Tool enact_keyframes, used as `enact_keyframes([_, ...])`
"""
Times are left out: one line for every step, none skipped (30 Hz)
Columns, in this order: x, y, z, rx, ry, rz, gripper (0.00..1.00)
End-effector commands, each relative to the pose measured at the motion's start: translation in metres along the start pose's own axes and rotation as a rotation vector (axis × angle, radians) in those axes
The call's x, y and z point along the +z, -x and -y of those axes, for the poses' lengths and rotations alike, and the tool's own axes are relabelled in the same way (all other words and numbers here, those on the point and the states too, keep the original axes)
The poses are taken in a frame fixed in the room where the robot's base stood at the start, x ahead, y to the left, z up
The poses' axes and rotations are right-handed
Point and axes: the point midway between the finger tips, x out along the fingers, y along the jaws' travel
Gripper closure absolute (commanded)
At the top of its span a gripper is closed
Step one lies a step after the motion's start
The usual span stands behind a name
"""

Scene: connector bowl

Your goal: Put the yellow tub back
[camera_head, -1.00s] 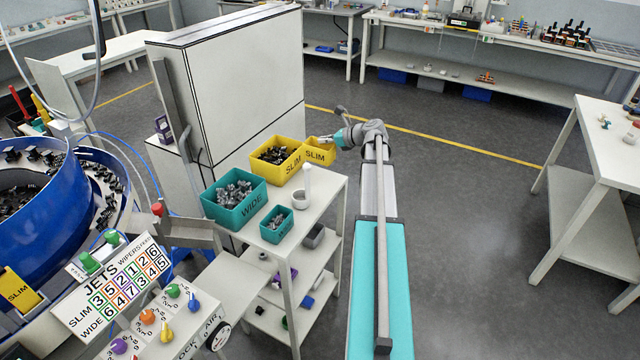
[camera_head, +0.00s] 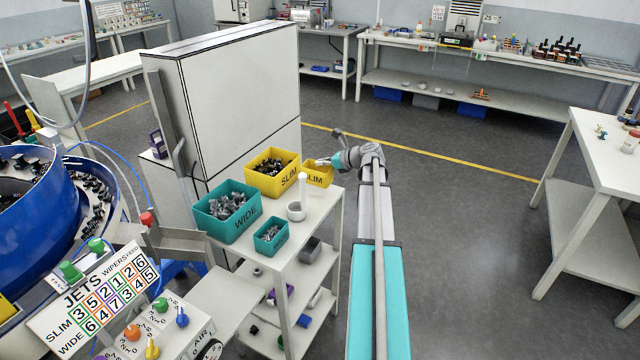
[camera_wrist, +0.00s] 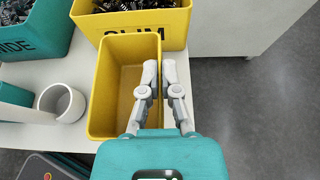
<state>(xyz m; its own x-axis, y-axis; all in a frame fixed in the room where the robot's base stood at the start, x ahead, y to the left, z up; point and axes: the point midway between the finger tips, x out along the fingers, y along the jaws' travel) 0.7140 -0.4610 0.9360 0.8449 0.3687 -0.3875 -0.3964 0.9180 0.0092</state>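The small yellow tub (camera_head: 318,177) is at the far right corner of the white stand, close beside the large yellow SLIM bin (camera_head: 262,180). The wrist view shows the tub (camera_wrist: 125,48) upright and empty, in front of the large bin (camera_wrist: 150,22). My gripper (camera_wrist: 160,70) has one finger inside the tub and one outside its right wall, with the wall between them. The fingers look shut on that wall. In the head view my gripper (camera_head: 325,162) is at the tub's far right rim. I cannot tell whether the tub's base touches the stand.
A teal WIDE bin (camera_head: 215,225) and small teal tub (camera_head: 270,238) hold metal parts. A white cup (camera_head: 295,212) with an upright white rod stands near the yellow tub. A tall white cabinet (camera_head: 235,100) is behind. Floor to the right is open.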

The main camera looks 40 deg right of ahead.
Motion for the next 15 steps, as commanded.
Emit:
enact_keyframes([-0.0079,-0.0032,0.0002,0.0,0.0,0.0,1.0])
enact_keyframes([-0.0096,-0.0038,0.0002,0.0,0.0,0.0,1.0])
enact_keyframes([-0.0114,-0.0045,0.0003,0.0,0.0,0.0,1.0])
enact_keyframes([-0.0124,-0.0049,0.0003,0.0,0.0,0.0,1.0])
enact_keyframes([-0.0132,-0.0052,0.0003,0.0,0.0,0.0,1.0])
enact_keyframes([-0.0139,-0.0055,0.0004,0.0,0.0,0.0,1.0])
enact_keyframes([-0.0143,-0.0056,0.0004,-0.001,0.0,0.0,1.0])
enact_keyframes([-0.0144,-0.0056,0.0004,-0.001,0.0,0.0,1.0])
enact_keyframes([-0.0144,-0.0055,0.0005,-0.001,0.0,0.0,1.0])
enact_keyframes([-0.0143,-0.0054,0.0005,-0.001,0.0,0.0,1.0])
enact_keyframes([-0.0141,-0.0053,0.0005,-0.001,0.0,0.0,1.0])
enact_keyframes([-0.0139,-0.0052,0.0006,-0.001,-0.001,0.0,1.0])
enact_keyframes([-0.0138,-0.005,0.0006,-0.001,-0.001,0.0,1.0])
enact_keyframes([-0.0138,-0.005,0.0007,-0.001,-0.001,0.0,1.0])
enact_keyframes([-0.0138,-0.005,0.0007,-0.001,-0.001,0.0,1.0])
